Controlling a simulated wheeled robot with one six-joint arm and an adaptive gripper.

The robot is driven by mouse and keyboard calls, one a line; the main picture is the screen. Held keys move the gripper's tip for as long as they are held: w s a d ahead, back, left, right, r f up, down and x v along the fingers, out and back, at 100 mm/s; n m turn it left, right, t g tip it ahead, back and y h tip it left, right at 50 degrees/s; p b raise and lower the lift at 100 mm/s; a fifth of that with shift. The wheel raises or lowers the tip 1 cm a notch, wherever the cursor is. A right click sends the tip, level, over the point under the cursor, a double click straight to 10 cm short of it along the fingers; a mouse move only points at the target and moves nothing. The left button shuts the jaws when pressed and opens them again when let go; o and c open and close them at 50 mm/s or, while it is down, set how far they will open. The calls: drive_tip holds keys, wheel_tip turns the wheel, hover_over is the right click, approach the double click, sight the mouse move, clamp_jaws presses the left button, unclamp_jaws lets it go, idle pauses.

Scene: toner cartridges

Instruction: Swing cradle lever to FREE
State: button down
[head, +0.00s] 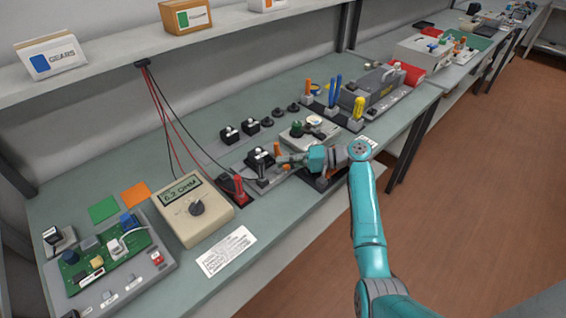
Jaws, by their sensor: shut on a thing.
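A grey cradle plate (264,184) lies on the bench in the middle, with a black block with a pale top (260,158) on it. A small orange lever (285,167) shows at the right of this block. My gripper (289,160) reaches in from the right, low over the bench, and is shut on the orange lever. The fingers hide part of the lever. Any FREE marking is too small to read.
A multimeter (194,208) reading about 6.2 ohm stands left, with a red probe holder (238,190) beside it. A grey device with a green knob (311,132) sits just behind my gripper. A printed sheet (226,250) lies at the front edge. Two small black blocks stand behind the cradle.

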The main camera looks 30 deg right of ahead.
drive_tip(key=c, duration=1.2)
unclamp_jaws()
drive_tip(key=shift+s+a+f, duration=0.1)
drive_tip(key=shift+s+f, duration=0.15)
drive_tip(key=shift+f, duration=0.05)
drive_tip(key=shift+o, duration=0.3)
drive_tip(key=shift+r, duration=0.15)
drive_tip(key=v, duration=1.2)
drive_tip(key=shift+c, duration=0.3)
